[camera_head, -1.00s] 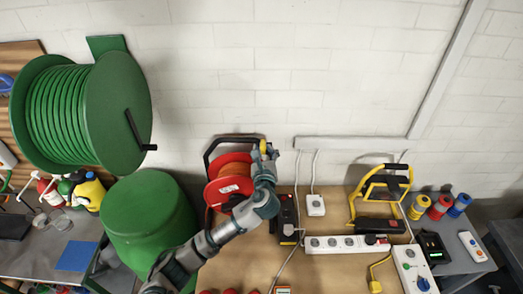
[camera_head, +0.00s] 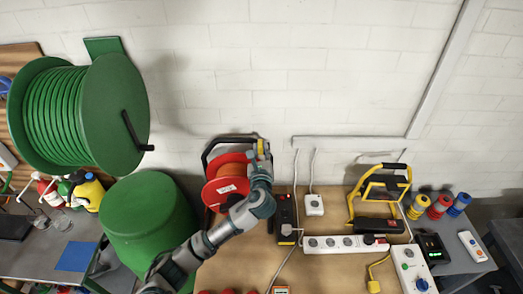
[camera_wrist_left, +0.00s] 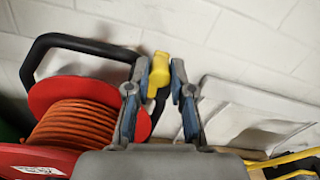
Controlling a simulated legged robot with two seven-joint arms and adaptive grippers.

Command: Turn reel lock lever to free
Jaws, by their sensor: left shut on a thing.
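The cable reel (camera_head: 228,187) has red flanges and orange cable in a black frame, and stands on the wooden bench against the wall. Its yellow lock lever (camera_wrist_left: 158,72) is at the right side of the frame, pointing up in the left wrist view. The lever is small in the head view (camera_head: 261,146). My left gripper (camera_wrist_left: 160,78) has one finger on each side of the lever and is shut on it. It also shows in the head view (camera_head: 258,156), at the reel's upper right. The lever's lower end is partly hidden by the gripper. My right gripper is out of view.
A large green hose reel (camera_head: 110,115) hangs at left above a green bin (camera_head: 150,222). A black device (camera_head: 286,216) lies close to the right of my left arm. A white power strip (camera_head: 345,244) and a yellow work light (camera_head: 380,190) are further right.

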